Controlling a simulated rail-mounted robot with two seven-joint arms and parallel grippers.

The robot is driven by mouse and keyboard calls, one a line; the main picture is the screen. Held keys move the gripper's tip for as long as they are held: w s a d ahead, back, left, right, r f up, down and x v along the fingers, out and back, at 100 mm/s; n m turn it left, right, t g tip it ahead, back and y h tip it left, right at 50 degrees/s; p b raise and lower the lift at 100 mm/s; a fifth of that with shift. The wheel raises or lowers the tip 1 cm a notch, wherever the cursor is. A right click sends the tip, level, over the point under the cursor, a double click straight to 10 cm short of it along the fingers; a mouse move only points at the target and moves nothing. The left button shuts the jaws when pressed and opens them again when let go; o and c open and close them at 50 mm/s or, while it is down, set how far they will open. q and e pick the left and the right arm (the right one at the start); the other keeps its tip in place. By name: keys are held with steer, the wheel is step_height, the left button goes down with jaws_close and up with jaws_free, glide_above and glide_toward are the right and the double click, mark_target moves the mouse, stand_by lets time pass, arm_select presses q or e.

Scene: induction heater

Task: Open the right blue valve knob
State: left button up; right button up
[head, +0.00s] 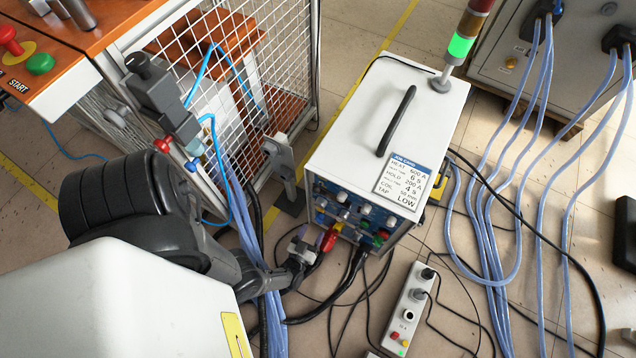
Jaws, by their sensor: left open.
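The blue valve knob (192,165) is small and sits on the right of the grey valve fitting (165,97) at the corner of the wire-mesh cage. A red knob (162,144) sits just left of it. My left arm comes in from the left, below the valves. My left gripper (306,243) is open, low in front of the white heater box, close to its red connector. It is well to the right of and below the blue knob in the picture. I cannot tell whether it touches the connector. My right gripper is not in view.
The white heater box (345,115) stands in the middle with cables at its front. A power strip (408,310) lies on the floor. Blue hoses (490,240) run down on the right. The wire-mesh cage (290,60) stands behind the valves. An orange table (50,85) is at upper left.

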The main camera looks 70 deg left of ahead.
mark_target(318, 222)
arm_select(q)
steer(key=shift+b+x, duration=0.3)
steer(key=shift+x, duration=2.2)
steer(key=c, duration=0.9)
